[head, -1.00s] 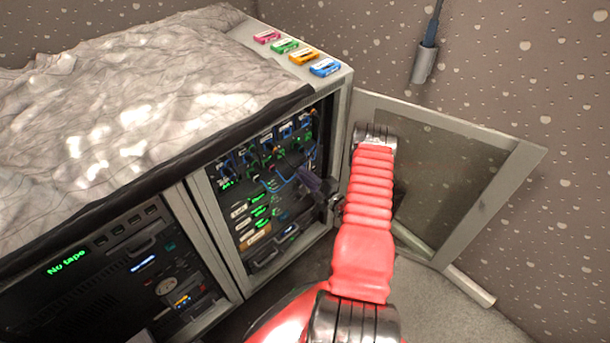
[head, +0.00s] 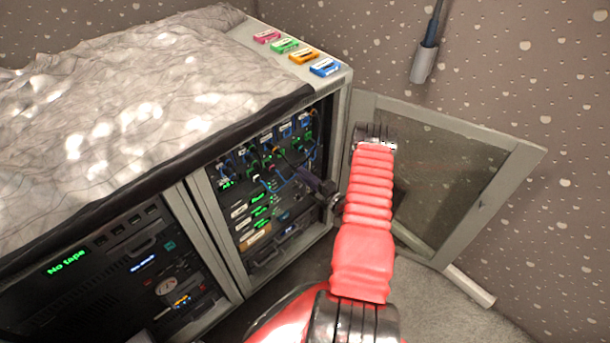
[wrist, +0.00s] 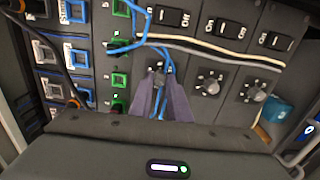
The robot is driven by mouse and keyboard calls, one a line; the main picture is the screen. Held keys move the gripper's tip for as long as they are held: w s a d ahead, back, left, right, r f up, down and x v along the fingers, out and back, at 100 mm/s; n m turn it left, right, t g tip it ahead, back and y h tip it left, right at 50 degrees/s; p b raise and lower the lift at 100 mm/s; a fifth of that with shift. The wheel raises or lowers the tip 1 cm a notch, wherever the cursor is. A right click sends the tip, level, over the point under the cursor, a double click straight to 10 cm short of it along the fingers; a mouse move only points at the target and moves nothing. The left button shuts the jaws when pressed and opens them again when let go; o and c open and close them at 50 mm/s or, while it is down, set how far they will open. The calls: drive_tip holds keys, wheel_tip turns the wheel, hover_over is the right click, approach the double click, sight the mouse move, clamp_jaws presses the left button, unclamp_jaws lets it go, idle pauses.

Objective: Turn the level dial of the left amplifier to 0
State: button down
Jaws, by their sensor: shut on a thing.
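In the wrist view three amplifier panels stand side by side, each with a black On switch and a level dial below it. The leftmost panel's dial (wrist: 158,77) sits between the tips of my purple gripper (wrist: 161,84), which is shut on it. Its scale and pointer are mostly hidden by the fingers and a blue cable (wrist: 170,62). The middle dial (wrist: 208,84) and right dial (wrist: 253,91) are untouched. In the head view my gripper (head: 319,184) reaches into the open rack from the right, and the dial is too small to make out.
Blue, cream and grey cables cross the panels close to my fingers. A patch panel with blue and green sockets (wrist: 119,80) lies to the left. The rack's open door (head: 520,160) stands right of my arm. Cassettes (head: 303,56) lie on the rack top.

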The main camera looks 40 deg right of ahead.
drive_tip(key=c, duration=2)
unclamp_jaws()
drive_tip(key=shift+a+f, duration=0.2)
drive_tip(key=shift+f, duration=0.05)
drive_tip(key=o, duration=0.3)
drive_tip(key=shift+d+r, duration=0.1)
drive_tip(key=shift+r, duration=0.05)
drive_tip(key=shift+o, duration=0.2)
drive_tip(key=shift+s, duration=0.1)
drive_tip(key=s, duration=1.3)
drive_tip(key=shift+s+d, duration=0.2)
drive_tip(key=shift+s, duration=0.1)
